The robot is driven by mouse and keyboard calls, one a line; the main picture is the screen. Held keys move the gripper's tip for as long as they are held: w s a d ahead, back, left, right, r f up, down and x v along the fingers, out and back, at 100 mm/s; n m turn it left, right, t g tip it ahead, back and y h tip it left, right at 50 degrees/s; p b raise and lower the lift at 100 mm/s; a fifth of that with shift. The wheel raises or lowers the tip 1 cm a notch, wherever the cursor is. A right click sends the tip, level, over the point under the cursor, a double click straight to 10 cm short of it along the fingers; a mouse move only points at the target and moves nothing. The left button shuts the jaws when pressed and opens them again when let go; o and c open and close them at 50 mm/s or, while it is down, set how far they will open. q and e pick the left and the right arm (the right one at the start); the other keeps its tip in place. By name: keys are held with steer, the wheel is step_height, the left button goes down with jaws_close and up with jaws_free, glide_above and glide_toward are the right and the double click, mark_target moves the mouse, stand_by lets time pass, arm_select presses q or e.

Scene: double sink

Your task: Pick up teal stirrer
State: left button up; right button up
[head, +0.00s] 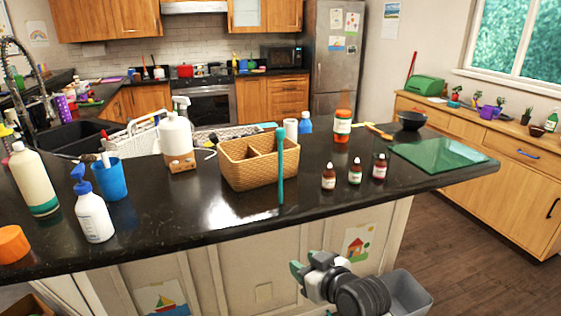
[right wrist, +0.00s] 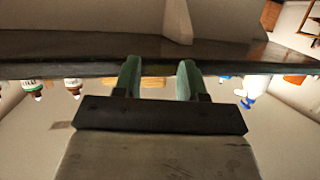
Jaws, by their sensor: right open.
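The teal stirrer (head: 280,165) is a long thin stick. In the head view it appears upright against the front of a wicker basket (head: 240,172) on the dark counter. Its lower end appears near the counter top, and its upper end rises above the basket rim. My right gripper (head: 303,267) is in front of and below the counter edge, apart from the stirrer. In the right wrist view its two green fingers (right wrist: 158,80) are spread with nothing held between them. The stirrer cannot be made out in the wrist view. My left gripper is not in view.
Several small brown bottles (head: 355,171) stand right of the basket, near a green board (head: 438,154). A white jug (head: 177,137), a blue cup (head: 111,178) and a pump bottle (head: 93,212) stand left. The counter (head: 205,208) is clear just left-front of the basket.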

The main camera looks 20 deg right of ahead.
mark_target(281, 203)
steer(key=w+r+t, duration=0.1)
steer(key=w+r, duration=0.2)
steer(key=w+r+t, duration=0.1)
steer(key=w+r, duration=0.2)
steer(key=w, duration=0.1)
steer(key=w+r+t+p, duration=0.1)
steer(key=w+r, duration=0.3)
steer(key=shift+d+t+y, duration=0.2)
steer(key=shift+t+y, duration=0.1)
steer(key=shift+y, duration=0.1)
steer(key=shift+d+p+x, duration=0.1)
steer(key=shift+p+x, duration=0.25)
steer(key=shift+x, duration=0.85)
steer(key=shift+d+p+x, duration=0.15)
steer(key=shift+p+x, duration=0.2)
steer(key=shift+x, duration=0.85)
steer(key=shift+w+a+f, duration=0.15)
steer(key=shift+w+f, duration=0.15)
steer(key=shift+w, duration=0.3)
steer(key=shift+s, duration=0.1)
steer(key=shift+c, duration=0.3)
jaws_close()
